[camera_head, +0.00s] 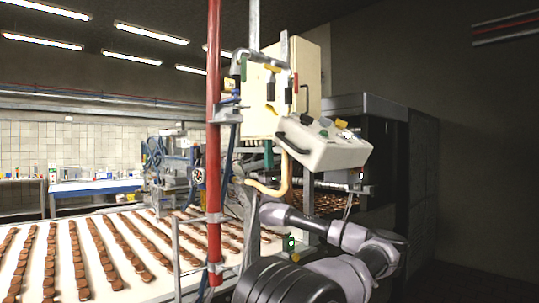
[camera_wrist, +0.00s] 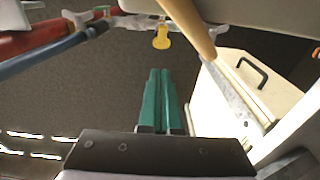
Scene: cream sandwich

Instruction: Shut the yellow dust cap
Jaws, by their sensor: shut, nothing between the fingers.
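The yellow dust cap (camera_wrist: 162,38) shows near the top of the wrist view, a small rounded tab hanging at a grey fitting. My gripper (camera_wrist: 158,72) has long green fingers that lie together with nothing between them. In the wrist picture their tips stop below the cap, with a gap in between, and do not appear to touch it. In the head view several small yellow parts show, and I cannot tell which is the cap. How far the cap stands open is too small to tell.
A tan curved bar (camera_wrist: 188,25) passes close right of the cap. A cream box with a black handle (camera_wrist: 250,72) stands at the right. In the head view a red pole (camera_head: 214,150), a white control console (camera_head: 325,150) and a conveyor with rows of biscuits crowd the arm.

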